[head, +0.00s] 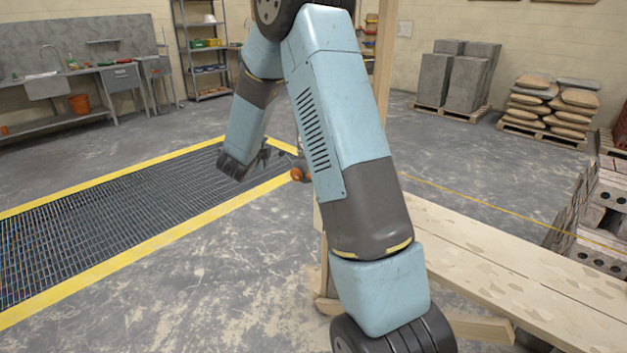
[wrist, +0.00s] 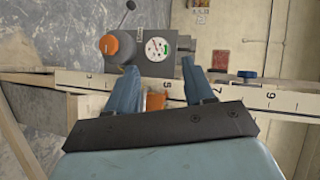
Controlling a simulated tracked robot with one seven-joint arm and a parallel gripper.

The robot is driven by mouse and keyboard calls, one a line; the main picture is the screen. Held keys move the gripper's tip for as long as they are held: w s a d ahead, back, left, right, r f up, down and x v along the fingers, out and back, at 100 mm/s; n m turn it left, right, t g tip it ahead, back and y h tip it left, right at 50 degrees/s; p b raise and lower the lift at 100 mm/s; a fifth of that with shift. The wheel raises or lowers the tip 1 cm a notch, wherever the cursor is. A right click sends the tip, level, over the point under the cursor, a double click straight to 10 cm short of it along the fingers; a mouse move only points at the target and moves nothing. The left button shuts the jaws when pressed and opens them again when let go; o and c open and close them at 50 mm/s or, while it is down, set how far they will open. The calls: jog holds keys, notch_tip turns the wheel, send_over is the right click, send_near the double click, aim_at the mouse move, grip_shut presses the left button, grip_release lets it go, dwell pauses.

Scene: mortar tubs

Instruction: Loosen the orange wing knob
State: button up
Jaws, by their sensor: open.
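In the wrist view an orange round knob (wrist: 119,45) sits on the left end of a grey box with a dial gauge (wrist: 158,48). A smaller orange piece (wrist: 155,102) shows lower down, between my fingers and against the numbered rail; its shape is partly hidden. I cannot tell for certain which of the two is the wing knob. My gripper (wrist: 160,78) is open, its two blue fingers apart with nothing visibly clamped between them. In the head view an orange part (head: 297,174) shows just left of my arm, which hides most of what is around it.
A pale numbered rail (wrist: 90,80) crosses the wrist view, with a blue knob (wrist: 247,75) on its right. A lever with a black ball (wrist: 130,6) rises above the box. In the head view a wooden plank bench (head: 500,255) is at right and a yellow-edged floor grate (head: 110,225) at left.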

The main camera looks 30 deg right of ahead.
jog(key=s+d+f+m+g+h, duration=0.3)
jog(key=f+m+h, duration=0.1)
jog(key=f, duration=0.4)
jog(key=s+d+f+m+g+h, duration=0.2)
jog(key=s+f+m+g+h, duration=0.15)
jog(key=f, duration=0.45)
jog(key=shift+m+t, duration=0.25)
jog(key=x, duration=1.4)
jog(key=shift+w+a+r, duration=0.1)
jog(key=shift+w+r, duration=0.2)
jog(key=shift+r, duration=0.05)
jog(key=shift+c, duration=0.4)
grip_shut()
